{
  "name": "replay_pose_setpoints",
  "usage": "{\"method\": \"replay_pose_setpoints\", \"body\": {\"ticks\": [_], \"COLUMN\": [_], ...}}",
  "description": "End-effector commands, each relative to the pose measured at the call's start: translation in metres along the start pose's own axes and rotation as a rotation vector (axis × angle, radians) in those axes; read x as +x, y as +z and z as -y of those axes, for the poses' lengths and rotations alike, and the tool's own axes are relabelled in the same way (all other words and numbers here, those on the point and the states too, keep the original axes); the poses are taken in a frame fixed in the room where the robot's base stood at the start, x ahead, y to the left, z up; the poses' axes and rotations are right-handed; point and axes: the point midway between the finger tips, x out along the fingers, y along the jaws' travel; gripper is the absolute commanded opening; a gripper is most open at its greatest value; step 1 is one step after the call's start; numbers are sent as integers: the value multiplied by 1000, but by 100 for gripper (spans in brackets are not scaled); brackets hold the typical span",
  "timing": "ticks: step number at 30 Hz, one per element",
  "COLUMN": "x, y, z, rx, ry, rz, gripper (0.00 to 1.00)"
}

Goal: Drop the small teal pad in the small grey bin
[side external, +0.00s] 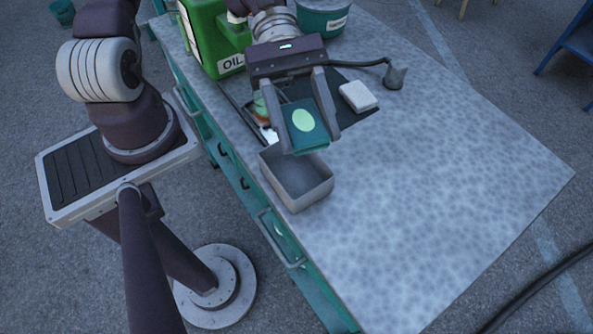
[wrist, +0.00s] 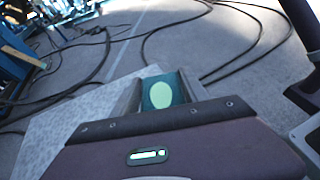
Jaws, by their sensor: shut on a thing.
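The teal pad (side external: 303,126) is a small flat block with a pale green oval on its face. My gripper (side external: 308,130) is shut on it, one finger on each side. The pad also shows between the fingers in the wrist view (wrist: 160,93). In the side view the held pad is just above the far edge of the small grey bin (side external: 311,197). The bin is an open box near the table's left edge, and the part of its inside that shows is empty. The bin does not show in the wrist view.
A green oil can (side external: 212,40) and a teal tub (side external: 322,20) stand at the back. The table's right side (side external: 450,190) is clear.

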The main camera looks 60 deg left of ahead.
Motion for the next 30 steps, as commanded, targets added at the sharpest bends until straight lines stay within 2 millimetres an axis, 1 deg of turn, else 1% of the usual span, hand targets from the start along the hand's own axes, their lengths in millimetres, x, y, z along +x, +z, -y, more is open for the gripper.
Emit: {"method": "replay_pose_setpoints", "body": {"ticks": [5,9,13,18,24,25,28,30], "x": [8,17,23,26,25,25,25,25], "y": [-20,-39,-53,-61,-61,-61,-61,-61], "z": [0,0,0,0,0,0,0,0], "rx": [0,-1,0,2,3,3,3,3], "ry": [-1,-2,-1,-1,0,0,0,0], "rz": [2,2,1,0,0,-1,-1,-1], "gripper": [5,5,5,5,5,58,78,78]}}
